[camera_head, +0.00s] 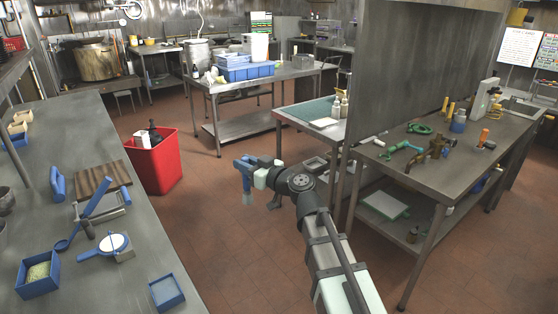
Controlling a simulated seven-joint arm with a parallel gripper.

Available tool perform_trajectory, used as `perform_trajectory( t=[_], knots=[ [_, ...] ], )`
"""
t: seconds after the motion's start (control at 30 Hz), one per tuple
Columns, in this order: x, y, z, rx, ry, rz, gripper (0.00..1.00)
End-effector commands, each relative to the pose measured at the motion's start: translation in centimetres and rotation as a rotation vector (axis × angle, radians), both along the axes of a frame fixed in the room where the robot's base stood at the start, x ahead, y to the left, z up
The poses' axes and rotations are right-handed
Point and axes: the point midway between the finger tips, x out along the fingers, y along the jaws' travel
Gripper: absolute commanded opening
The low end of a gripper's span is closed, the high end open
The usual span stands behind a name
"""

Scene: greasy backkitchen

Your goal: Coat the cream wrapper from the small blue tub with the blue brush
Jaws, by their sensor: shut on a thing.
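My gripper (246,168) is in the middle of the view, above the open floor between the counters. It is shut on the blue brush (248,198), whose pale blue end hangs down. A small blue tub (38,288) with pale contents sits at the front of the left counter, far from my gripper. A smaller, shallow blue container (167,291) stands to its right. A pale flat sheet (323,122) lies on the green-topped table; I cannot tell whether it is the cream wrapper.
A red bin (153,160) stands on the floor beyond. A metal partition (425,65) rises behind the right table, which holds tools. The floor below my gripper is clear.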

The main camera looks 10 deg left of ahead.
Motion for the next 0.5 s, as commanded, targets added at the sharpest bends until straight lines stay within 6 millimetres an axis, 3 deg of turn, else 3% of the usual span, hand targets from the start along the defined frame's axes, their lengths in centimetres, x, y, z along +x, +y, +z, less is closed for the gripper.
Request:
perform_trajectory(
  t=[0.1, 0.5],
  knots=[
    [-2.0, 4.0, 0.1, 0.000, 0.000, 0.059, 0.00],
    [-9.5, 15.6, 0.3, 0.000, 0.000, 0.237, 0.00]
  ],
)
